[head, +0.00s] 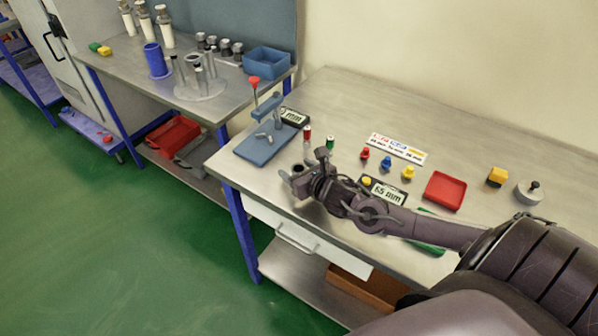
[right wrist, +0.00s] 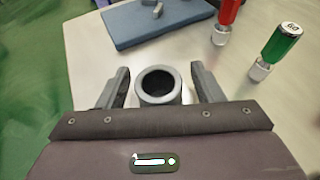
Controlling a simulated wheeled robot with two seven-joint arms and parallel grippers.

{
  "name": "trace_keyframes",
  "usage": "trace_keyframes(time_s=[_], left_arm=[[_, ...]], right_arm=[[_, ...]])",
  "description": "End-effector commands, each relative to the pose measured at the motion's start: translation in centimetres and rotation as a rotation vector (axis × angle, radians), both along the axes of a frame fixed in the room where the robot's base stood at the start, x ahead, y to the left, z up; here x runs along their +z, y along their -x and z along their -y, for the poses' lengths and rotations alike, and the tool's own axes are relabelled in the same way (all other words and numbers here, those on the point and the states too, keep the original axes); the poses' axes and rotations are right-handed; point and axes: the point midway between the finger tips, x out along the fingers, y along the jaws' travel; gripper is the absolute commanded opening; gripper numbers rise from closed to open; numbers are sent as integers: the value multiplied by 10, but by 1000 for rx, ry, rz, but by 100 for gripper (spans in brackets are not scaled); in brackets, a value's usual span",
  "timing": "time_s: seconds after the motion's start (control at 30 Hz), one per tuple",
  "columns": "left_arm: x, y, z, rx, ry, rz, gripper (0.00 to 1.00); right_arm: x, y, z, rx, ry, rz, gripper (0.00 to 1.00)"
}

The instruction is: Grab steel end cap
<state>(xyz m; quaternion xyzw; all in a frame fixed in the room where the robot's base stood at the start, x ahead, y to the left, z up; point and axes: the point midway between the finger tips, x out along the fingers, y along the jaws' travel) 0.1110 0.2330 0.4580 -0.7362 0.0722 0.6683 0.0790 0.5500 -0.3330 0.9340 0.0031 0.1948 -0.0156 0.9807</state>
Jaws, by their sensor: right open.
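A short grey hollow cylinder with a dark bore, which looks like the steel end cap (right wrist: 158,86), stands upright on the table between the fingers of my right gripper (right wrist: 160,72). A clear gap shows on each side, so the fingers do not touch it. In the head view my right gripper (head: 296,174) is low over the table's front left part, and the end cap (head: 298,167) shows only as a small dark ring there. My right gripper is open. My left gripper is not in view.
A blue press stand (head: 265,145) is just beyond the gripper. Red (head: 307,133) and green (head: 330,143) handled gauges stand close by. A 65 mm label (head: 387,192), a red tray (head: 444,191) and small coloured parts lie to the right. The table's front edge is near.

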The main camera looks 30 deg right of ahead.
Motion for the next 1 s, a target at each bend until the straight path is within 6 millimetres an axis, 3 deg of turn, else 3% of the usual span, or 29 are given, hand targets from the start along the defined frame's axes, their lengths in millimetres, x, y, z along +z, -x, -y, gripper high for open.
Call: trace_keyframes(time_s=[0.1, 0.37, 0.8, 1.0], left_arm=[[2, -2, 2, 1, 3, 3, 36], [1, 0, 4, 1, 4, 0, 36], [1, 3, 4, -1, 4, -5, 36], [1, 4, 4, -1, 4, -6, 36]], right_arm=[[-3, -9, -1, 2, -1, 1, 61], [-5, -10, -1, 2, 0, -1, 61], [-5, -9, -1, 2, 0, -1, 3], [-3, -10, 0, 2, 0, 2, 3]])
